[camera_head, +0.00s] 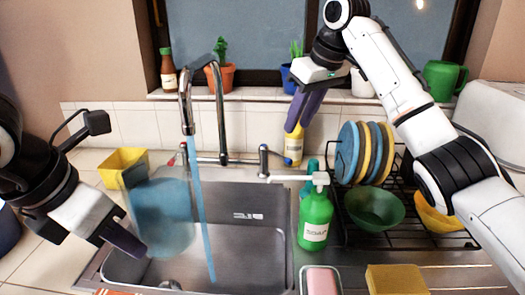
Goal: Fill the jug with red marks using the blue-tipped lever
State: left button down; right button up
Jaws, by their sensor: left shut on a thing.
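A clear jug (165,215) with blue water in it is over the left of the sink; red marks on it cannot be made out. My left gripper (125,240) is shut on the jug at its left side. Blue water (203,210) runs from the tap spout (186,112) past the jug's right edge to the sink floor. The blue-tipped lever (264,148) is right of the tap; a red-tipped lever (174,160) is left of it. My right gripper (303,112) hangs above and right of the blue-tipped lever, and its jaw opening cannot be judged.
A green soap bottle (315,215) stands at the sink's right edge, by a dish rack (440,240) with plates and bowls. A yellow container (122,163) is at the left. The sink's right half (255,245) is clear.

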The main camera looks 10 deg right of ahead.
aim_at(283, 156)
jog(key=x, duration=1.1)
jog(key=shift+c, duration=0.5)
grip_shut()
